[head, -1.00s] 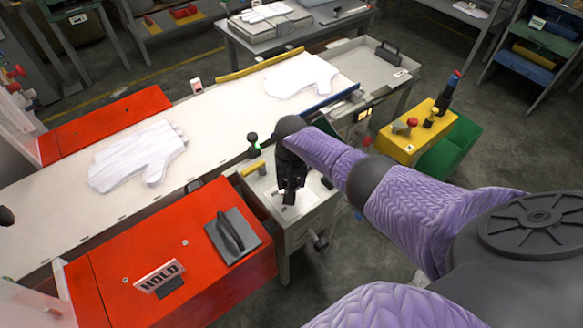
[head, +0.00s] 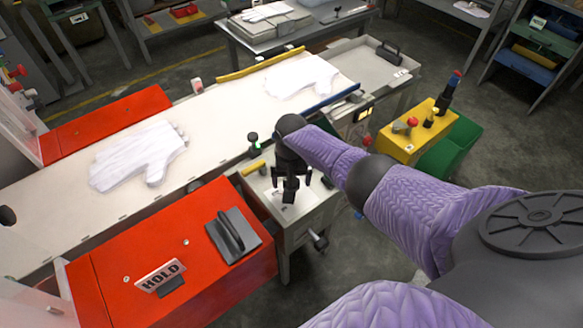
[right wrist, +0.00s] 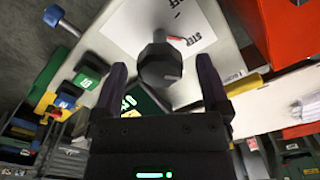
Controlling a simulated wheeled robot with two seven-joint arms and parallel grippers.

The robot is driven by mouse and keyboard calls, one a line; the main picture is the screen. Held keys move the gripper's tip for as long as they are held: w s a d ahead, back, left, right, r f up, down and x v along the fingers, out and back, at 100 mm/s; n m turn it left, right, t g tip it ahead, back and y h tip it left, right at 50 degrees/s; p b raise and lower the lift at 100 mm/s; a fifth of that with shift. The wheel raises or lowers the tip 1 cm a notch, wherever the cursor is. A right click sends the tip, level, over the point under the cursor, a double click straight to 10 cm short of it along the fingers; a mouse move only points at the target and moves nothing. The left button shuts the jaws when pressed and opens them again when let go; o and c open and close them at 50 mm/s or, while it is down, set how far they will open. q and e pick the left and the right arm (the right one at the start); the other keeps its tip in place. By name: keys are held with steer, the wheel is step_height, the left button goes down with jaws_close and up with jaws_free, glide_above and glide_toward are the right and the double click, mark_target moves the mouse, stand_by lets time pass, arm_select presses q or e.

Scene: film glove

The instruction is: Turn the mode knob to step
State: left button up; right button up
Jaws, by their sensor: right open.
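The mode knob (right wrist: 160,65) is dark and faceted, on a pale stem that rises from the light panel in the right wrist view. A white label beside it reads "STEP" (right wrist: 193,28), with "OFF" (right wrist: 178,4) farther up. My right gripper (right wrist: 156,75) is open, one finger on each side of the knob, with gaps between the fingers and the knob. In the head view my right gripper (head: 290,182) is over the small grey control box (head: 303,214), pointing down. The knob's pointing direction is unclear. My left gripper is out of view.
A long white conveyor (head: 220,125) carries two white gloves, one at the left (head: 138,155) and one at the back (head: 302,76). A red cabinet (head: 200,265) with a HOLD sign stands front left. A yellow box (head: 413,140) with buttons stands right.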

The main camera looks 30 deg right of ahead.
step_height(320, 180, up, 9)
steer(key=p, duration=0.5)
steer(key=shift+f, duration=0.2)
steer(key=shift+r, duration=0.45)
